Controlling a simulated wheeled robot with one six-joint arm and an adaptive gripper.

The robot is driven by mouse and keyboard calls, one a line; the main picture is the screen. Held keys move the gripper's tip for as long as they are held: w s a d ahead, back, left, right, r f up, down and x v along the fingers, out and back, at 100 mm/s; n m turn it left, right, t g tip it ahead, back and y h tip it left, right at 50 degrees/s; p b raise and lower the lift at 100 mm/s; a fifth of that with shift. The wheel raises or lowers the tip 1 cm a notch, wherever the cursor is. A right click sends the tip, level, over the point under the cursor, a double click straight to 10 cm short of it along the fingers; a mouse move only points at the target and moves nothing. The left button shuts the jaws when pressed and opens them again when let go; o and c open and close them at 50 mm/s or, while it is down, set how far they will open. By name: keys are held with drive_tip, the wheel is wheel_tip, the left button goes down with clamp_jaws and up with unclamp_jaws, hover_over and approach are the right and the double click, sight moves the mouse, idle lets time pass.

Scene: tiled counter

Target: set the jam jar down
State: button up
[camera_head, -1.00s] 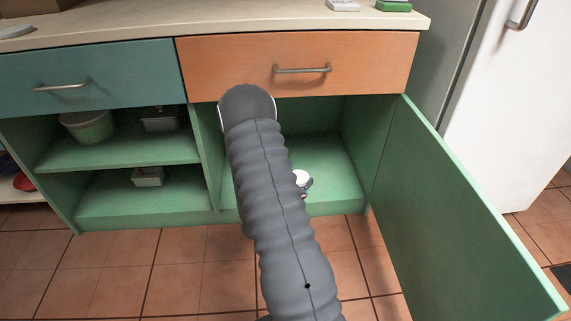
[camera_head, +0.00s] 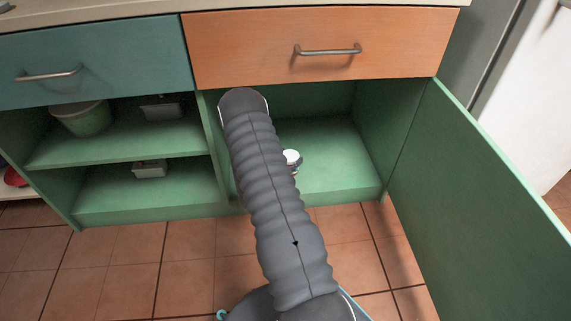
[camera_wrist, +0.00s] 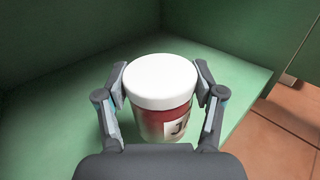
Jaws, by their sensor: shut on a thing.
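The jam jar (camera_wrist: 161,92) has a white lid, a red body and a pale label with dark letters. It is upright between the two fingers of my gripper (camera_wrist: 160,95), which is shut on it in the wrist view. Below and behind it is the green floor of the open cupboard (camera_head: 335,170). I cannot tell whether the jar's base touches that floor. In the head view my grey arm hides most of the jar (camera_head: 291,157); only its white lid and a bit of its side show.
The green cupboard door (camera_head: 485,190) stands open at the right. An orange drawer (camera_head: 250,55) is shut above the opening. Shelves at the left hold a green pot (camera_head: 82,118) and small containers (camera_head: 150,169). The cupboard floor right of the jar is clear.

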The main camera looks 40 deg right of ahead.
drive_tip(key=shift+w+d+f+b, duration=0.2)
drive_tip(key=shift+w+f, duration=0.45)
drive_tip(key=shift+f, duration=0.4)
drive_tip(key=shift+w+d+f+b, duration=0.1)
drive_tip(key=shift+w+f+b, duration=0.15)
drive_tip(key=shift+w+f, duration=0.55)
drive_tip(key=shift+w+d+f+b, duration=0.15)
drive_tip(key=shift+w+f, duration=0.3)
drive_tip(key=shift+f, duration=0.8)
drive_tip(key=shift+f, duration=0.1)
drive_tip(key=o, duration=1.7)
drive_tip(key=shift+c, duration=0.2)
